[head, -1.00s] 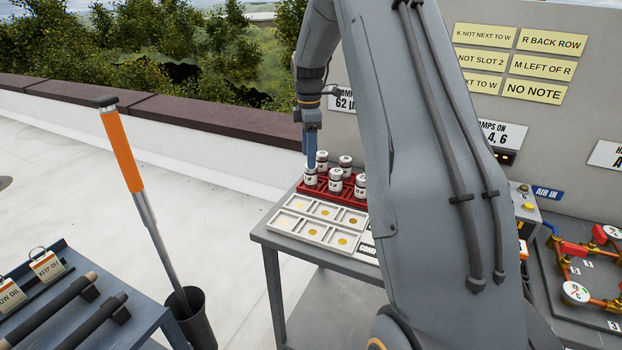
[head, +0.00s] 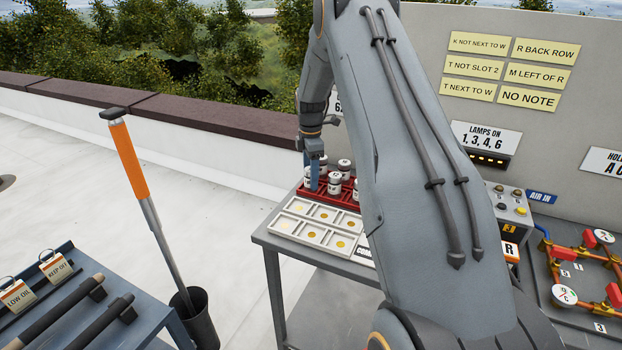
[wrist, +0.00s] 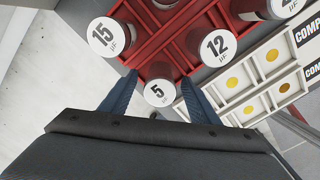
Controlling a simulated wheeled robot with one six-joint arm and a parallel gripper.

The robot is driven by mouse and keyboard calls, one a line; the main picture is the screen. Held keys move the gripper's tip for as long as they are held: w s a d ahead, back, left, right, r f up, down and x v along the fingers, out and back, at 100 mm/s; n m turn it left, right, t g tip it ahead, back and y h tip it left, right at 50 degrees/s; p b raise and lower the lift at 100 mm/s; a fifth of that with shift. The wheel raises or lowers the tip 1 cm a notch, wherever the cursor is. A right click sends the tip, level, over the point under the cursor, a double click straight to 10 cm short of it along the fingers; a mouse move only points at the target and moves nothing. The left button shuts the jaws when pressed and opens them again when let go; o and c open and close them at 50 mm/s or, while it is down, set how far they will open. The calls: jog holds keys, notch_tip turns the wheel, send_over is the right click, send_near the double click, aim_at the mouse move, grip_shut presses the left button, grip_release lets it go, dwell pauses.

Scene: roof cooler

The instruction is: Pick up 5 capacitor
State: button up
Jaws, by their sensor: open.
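The 5 capacitor (wrist: 159,93) is a white-topped can at the near corner of the red rack (wrist: 150,57) in the wrist view. My gripper (wrist: 157,98) is open, with one blue finger on each side of the 5 capacitor. Whether the fingers touch it cannot be told. Capacitors marked 15 (wrist: 104,36) and 12 (wrist: 218,47) stand close by in the rack. In the head view my gripper (head: 314,182) is down at the left end of the red rack, among the capacitors.
A white tray (head: 270,226) with yellow-dotted compartments lies in front of the rack on the grey table (head: 262,241). Yellow notes (head: 480,42) hang on the wall panel behind. An orange-handled tool (head: 130,160) stands in a black bucket (head: 200,325) to the left.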

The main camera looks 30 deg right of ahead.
jog(key=c, duration=1.2)
